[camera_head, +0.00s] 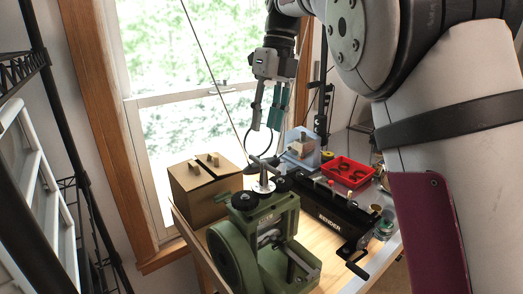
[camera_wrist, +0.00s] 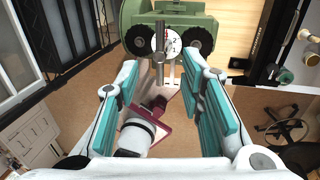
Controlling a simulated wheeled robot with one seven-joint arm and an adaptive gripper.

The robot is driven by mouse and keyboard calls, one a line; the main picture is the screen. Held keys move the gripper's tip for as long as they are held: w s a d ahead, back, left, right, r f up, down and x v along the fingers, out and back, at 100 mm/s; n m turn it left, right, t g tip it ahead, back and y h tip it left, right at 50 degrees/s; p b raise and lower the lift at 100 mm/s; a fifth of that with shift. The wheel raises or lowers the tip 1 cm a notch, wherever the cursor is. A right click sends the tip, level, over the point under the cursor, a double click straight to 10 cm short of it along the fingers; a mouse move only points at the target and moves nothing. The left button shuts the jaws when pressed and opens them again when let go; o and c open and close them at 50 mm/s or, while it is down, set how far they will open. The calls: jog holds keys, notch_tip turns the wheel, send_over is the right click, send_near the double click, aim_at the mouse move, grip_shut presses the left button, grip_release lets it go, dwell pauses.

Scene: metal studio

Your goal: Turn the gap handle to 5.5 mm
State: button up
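A green rolling mill (camera_head: 245,240) stands at the front of the bench; it also shows at the top of the wrist view (camera_wrist: 140,14). On its top is a white dial (camera_wrist: 170,39) with small markings, flanked by two dark knobs. The gap handle (camera_head: 264,168) is a metal T-bar above the dial; in the wrist view the bar (camera_wrist: 160,65) is seen nearly end-on in front of it. The dial reading is too small to tell. My gripper (camera_head: 263,128) points down above the handle, apart from it. In the wrist view its teal-padded fingers (camera_wrist: 163,85) are wide apart with nothing between them.
A cardboard-coloured box (camera_head: 205,188) stands left of the mill. A black bender (camera_head: 335,210) with a crank lies to the right. A red tray (camera_head: 347,172) and a light-blue stand (camera_head: 302,150) are behind. A window lies beyond the bench. The air around the handle looks clear.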

jog(key=p, duration=0.2)
send_over(264, 181)
jog(key=w, duration=0.3)
jog(key=f, duration=0.7)
jog(key=shift+s+a+f, duration=0.2)
jog(key=shift+s+f, duration=0.05)
jog(key=shift+f, duration=0.15)
jog(key=shift+b, duration=0.3)
grip_shut()
